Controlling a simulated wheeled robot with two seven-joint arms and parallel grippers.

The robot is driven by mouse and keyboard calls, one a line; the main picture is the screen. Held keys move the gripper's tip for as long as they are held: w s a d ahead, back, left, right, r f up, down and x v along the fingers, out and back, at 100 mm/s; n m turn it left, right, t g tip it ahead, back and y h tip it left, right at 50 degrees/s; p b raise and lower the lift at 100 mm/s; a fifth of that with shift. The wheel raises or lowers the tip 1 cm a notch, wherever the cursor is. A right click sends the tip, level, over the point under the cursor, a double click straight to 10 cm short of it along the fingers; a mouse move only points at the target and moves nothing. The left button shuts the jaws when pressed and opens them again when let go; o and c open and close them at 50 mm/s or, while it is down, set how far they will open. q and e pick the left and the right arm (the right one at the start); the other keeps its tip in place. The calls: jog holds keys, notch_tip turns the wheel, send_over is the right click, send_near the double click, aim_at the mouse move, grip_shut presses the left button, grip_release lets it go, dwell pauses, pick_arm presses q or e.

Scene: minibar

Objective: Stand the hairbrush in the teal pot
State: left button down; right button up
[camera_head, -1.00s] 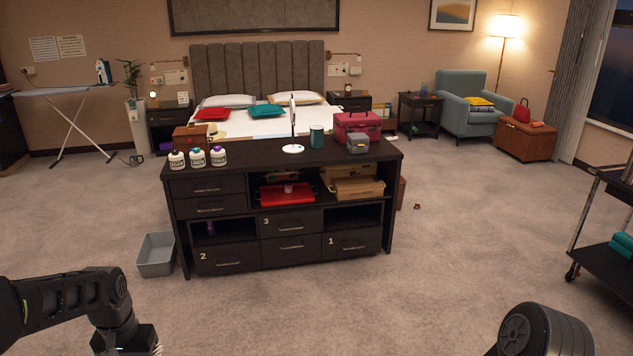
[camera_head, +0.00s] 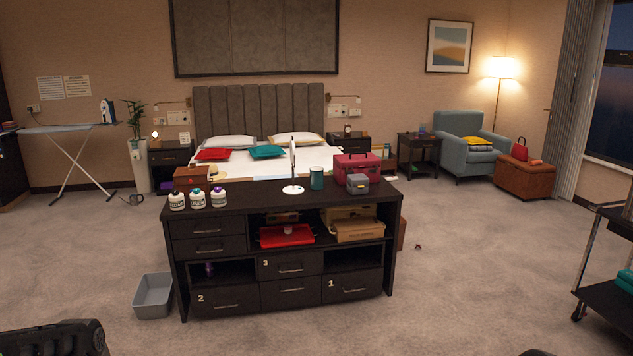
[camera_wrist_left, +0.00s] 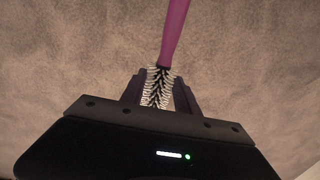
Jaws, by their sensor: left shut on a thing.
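The hairbrush (camera_wrist_left: 172,35) shows in the left wrist view, with a magenta handle pointing up the picture and pale bristles on a dark core. My left gripper (camera_wrist_left: 158,88) is shut on it at the bristle end, with the carpet behind. In the head view only a part of my left arm shows at the bottom left, far in front of the cabinet. My right gripper is not in view.
The carpet before the cabinet is clear.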

pick_arm(q)
jog(key=w+d+f, duration=0.1)
jog(key=d+f, duration=0.4)
jog(key=d, duration=0.4)
jog(key=w+d+f+m, duration=0.1)
jog(key=d+f, duration=0.4)
jog(key=d, duration=0.5)
jog(key=shift+w+d+f, duration=0.2)
jog(key=shift+w+f, duration=0.1)
jog(key=shift+f, duration=0.1)
jog(key=shift+w, duration=0.1)
